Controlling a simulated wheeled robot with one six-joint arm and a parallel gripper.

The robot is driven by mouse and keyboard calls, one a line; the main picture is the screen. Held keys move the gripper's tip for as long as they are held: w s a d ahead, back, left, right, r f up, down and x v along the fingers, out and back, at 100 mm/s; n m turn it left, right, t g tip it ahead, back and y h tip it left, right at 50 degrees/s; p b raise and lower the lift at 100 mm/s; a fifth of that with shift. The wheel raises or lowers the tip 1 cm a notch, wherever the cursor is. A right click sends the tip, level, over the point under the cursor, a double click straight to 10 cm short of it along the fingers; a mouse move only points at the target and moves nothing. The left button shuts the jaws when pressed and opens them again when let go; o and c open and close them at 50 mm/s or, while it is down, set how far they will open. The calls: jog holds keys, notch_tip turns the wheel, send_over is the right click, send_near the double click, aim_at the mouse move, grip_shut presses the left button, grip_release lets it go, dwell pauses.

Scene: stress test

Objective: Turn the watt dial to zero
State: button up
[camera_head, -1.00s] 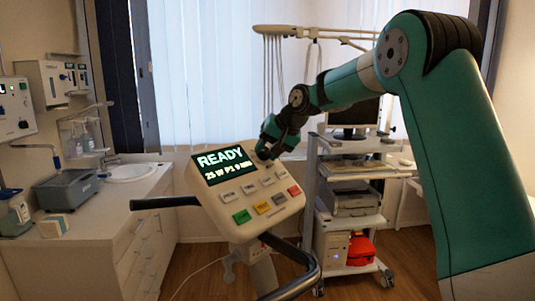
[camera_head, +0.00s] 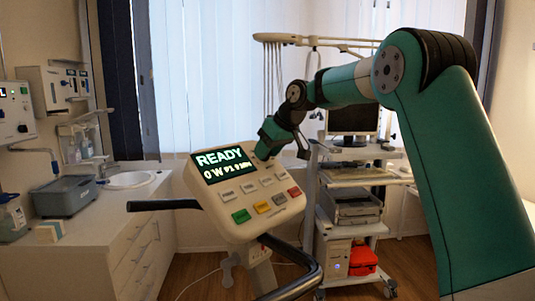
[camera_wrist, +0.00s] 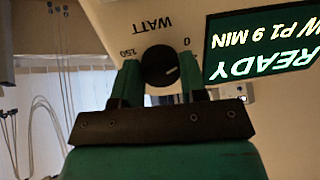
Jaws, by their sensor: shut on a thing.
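The ergometer console (camera_head: 245,195) is a white panel with a dark screen (camera_head: 221,164) that reads "READY" and "0 W P1 9 MIN". In the head view my gripper (camera_head: 266,150) is at the console's upper right corner and hides the dial.
Several coloured and grey buttons lie below the screen, including a green one (camera_head: 241,216) and a red one (camera_head: 295,192). Black handlebars (camera_head: 300,270) surround the console. A trolley (camera_head: 350,185) with a monitor stands behind on the right, a counter with a sink (camera_head: 130,180) on the left.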

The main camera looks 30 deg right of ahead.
jog(key=shift+n, duration=0.4)
jog(key=o, duration=0.9)
jog(key=p+v, duration=0.2)
jog(key=v, duration=1.5)
jog(key=shift+r, duration=0.25)
